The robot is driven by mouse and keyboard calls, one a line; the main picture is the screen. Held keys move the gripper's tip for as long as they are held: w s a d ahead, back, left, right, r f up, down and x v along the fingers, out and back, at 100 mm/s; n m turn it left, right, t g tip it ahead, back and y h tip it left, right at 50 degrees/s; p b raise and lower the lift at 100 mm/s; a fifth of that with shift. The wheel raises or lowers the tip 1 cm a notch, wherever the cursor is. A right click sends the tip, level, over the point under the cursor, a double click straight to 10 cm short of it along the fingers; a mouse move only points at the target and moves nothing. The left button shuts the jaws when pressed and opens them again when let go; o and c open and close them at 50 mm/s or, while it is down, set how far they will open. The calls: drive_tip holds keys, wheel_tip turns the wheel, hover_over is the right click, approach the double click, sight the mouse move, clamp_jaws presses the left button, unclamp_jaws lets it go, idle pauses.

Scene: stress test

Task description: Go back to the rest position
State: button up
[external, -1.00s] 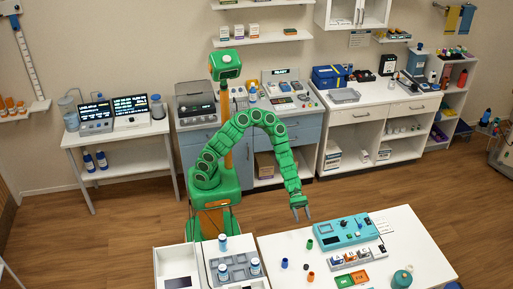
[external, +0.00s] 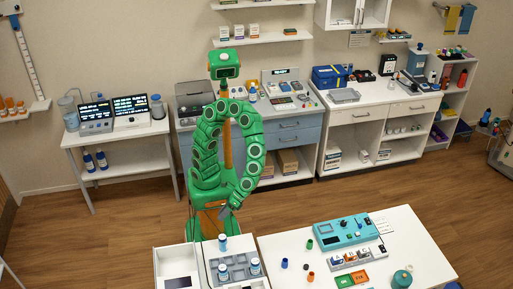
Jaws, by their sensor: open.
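My green arm is folded into a tight arch in front of my body in the external view. My gripper (external: 227,211) hangs low in front of my base, pointing down, behind the white bottles. Its jaws are open, and I see nothing between them. It is clear of the white table (external: 420,250) to its right.
A grey tray (external: 226,278) with white bottles (external: 222,242) stands on the left stand, close below my gripper. The table bears a teal device (external: 346,231), small coloured cylinders and a teal round bottle (external: 402,279). Wood floor (external: 330,197) is free behind the table.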

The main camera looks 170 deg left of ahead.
drive_tip(key=s+d+m+g+y, duration=0.3)
drive_tip(key=s+m+g+y, duration=0.3)
drive_tip(key=s, duration=0.6)
drive_tip(key=s+a+r+m+y, duration=0.5)
drive_tip(key=s+a+y, duration=0.15)
drive_tip(key=s, duration=0.25)
drive_tip(key=s+d+r+m+t+h, duration=0.1)
drive_tip(key=s+d+m+h, duration=0.1)
drive_tip(key=d, duration=0.4)
drive_tip(key=shift+s+d+r+m+h, duration=0.2)
drive_tip(key=shift+s+m+h, duration=0.25)
drive_tip(key=shift+s, duration=0.35)
